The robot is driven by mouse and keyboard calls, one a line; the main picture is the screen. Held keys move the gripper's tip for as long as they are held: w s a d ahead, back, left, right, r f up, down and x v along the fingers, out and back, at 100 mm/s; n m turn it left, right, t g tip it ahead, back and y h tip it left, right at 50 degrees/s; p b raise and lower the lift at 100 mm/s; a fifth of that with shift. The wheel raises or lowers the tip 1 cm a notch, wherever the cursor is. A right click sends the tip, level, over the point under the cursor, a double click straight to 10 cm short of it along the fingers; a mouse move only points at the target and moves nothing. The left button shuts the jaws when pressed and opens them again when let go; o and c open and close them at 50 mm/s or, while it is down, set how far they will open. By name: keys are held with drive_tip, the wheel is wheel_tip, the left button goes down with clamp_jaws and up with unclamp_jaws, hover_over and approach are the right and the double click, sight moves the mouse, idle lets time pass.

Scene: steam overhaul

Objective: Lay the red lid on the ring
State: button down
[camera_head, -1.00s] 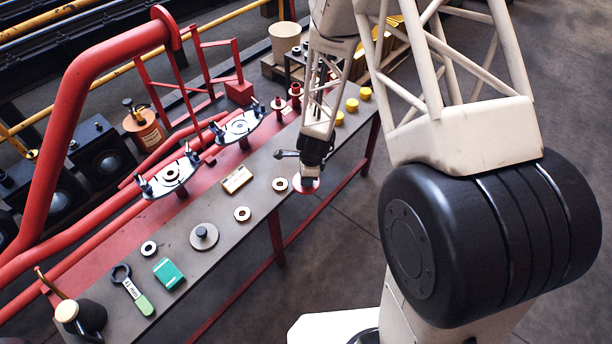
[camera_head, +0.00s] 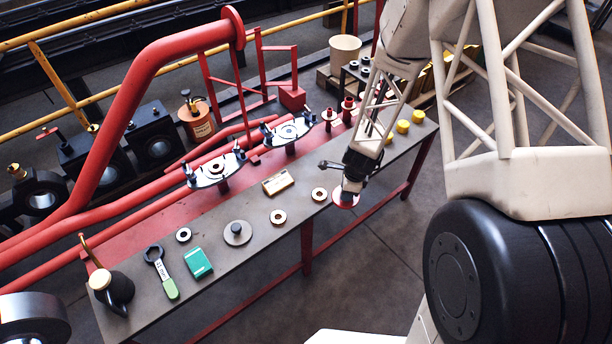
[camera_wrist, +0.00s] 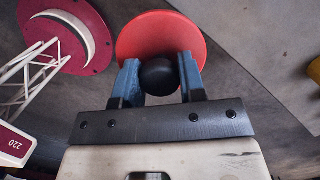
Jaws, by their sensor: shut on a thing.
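The red lid (camera_head: 346,201) is a flat disc at the bench's near long edge, below my gripper (camera_head: 347,186). In the wrist view the red lid (camera_wrist: 160,28) has a round black knob (camera_wrist: 159,77) between the two blue fingers of my gripper (camera_wrist: 160,70), which is shut on the knob. I cannot tell how high the lid is above the bench. Several pale rings lie on the bench. The closest ring (camera_head: 319,194) is just left of the lid, apart from it; another ring (camera_head: 278,217) is farther left. Which ring is meant is not clear.
On the grey bench (camera_head: 250,265) are a wooden block (camera_head: 278,182), a grey knobbed disc (camera_head: 237,233), a teal box (camera_head: 198,263), a wrench (camera_head: 161,272) and an oil can (camera_head: 112,290). Yellow caps (camera_head: 403,127) stand to the right. Two studded flanges (camera_head: 216,170) rise behind.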

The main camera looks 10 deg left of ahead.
drive_tip(key=shift+w, duration=0.15)
drive_tip(key=w+d+r+n, duration=0.1)
drive_tip(key=w+r+n, duration=0.35)
drive_tip(key=w, duration=0.45)
drive_tip(key=w+d+r+n+g+h, duration=0.1)
drive_tip(key=w+r+n, duration=0.35)
drive_tip(key=w, duration=0.55)
drive_tip(key=w+d+r+n, duration=0.1)
drive_tip(key=w+r+n, duration=0.4)
drive_tip(key=w, duration=0.4)
drive_tip(key=s+a+m, duration=0.2)
drive_tip(key=s+a, duration=0.1)
drive_tip(key=a, duration=0.9)
drive_tip(key=s+a+m, duration=0.2)
drive_tip(key=s+a, duration=0.1)
drive_tip(key=a, duration=0.9)
drive_tip(key=s+a+f+m, duration=0.1)
drive_tip(key=s+a+m, duration=0.1)
drive_tip(key=s+a, duration=0.6)
drive_tip(key=s+a+f+m, duration=0.1)
drive_tip(key=s+a+m, duration=0.1)
drive_tip(key=s+a, duration=0.7)
drive_tip(key=shift+s+a+y, duration=0.15)
drive_tip(key=shift+a+y, duration=0.25)
drive_tip(key=shift+a, duration=3.8)
